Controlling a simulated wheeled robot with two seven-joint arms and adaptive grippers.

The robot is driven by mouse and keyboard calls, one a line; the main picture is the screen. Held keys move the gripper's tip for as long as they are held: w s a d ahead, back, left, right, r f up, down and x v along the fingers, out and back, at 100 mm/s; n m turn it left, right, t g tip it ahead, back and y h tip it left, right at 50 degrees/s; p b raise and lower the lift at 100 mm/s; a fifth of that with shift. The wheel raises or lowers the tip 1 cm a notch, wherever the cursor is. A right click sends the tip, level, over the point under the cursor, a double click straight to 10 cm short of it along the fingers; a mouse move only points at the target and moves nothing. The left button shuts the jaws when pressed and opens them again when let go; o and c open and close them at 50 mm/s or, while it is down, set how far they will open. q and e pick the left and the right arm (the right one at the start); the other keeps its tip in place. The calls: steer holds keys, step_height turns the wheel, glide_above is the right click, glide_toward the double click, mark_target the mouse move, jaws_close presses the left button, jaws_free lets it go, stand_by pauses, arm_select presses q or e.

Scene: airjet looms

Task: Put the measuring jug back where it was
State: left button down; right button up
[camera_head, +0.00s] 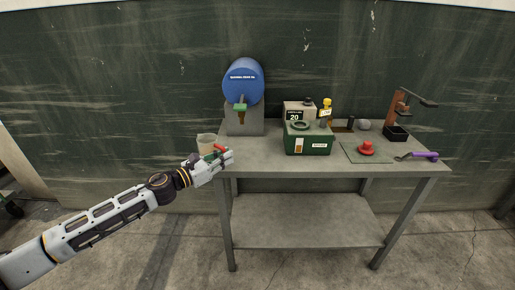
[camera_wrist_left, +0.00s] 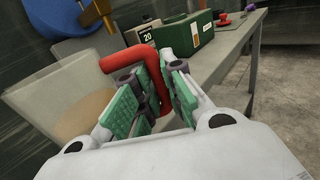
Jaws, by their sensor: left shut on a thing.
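The measuring jug (camera_head: 205,143) is a clear beaker with a red handle and amber liquid low inside. In the head view it is at the table's left end, at the edge or just off it; I cannot tell whether it touches the table. My left gripper (camera_head: 220,155) is shut on the jug's red handle. In the left wrist view the green finger pads (camera_wrist_left: 160,88) close around the handle, and the jug (camera_wrist_left: 65,100) is at the left, tilted in that picture. My right gripper is not in view.
The grey table (camera_head: 270,168) holds a blue drum (camera_head: 243,80) with a tap on a grey stand, a green box (camera_head: 308,140), a red object (camera_head: 367,148) on a mat, a purple-handled tool (camera_head: 420,155) and a brown press (camera_head: 398,108). Bare tabletop lies along the front left.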

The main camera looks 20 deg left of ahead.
arm_select(q)
steer(key=p+x, duration=0.1)
steer(key=x, duration=0.4)
steer(key=shift+w+r, duration=0.1)
steer(key=shift+w, duration=0.05)
steer(key=shift+p+x, duration=0.3)
steer(key=shift+x, duration=1.9)
steer(key=shift+w+d+p, duration=0.3)
steer(key=shift+w+d, duration=0.1)
steer(key=shift+w, duration=0.2)
steer(key=shift+x, duration=1.25)
steer(key=shift+w+d, duration=0.15)
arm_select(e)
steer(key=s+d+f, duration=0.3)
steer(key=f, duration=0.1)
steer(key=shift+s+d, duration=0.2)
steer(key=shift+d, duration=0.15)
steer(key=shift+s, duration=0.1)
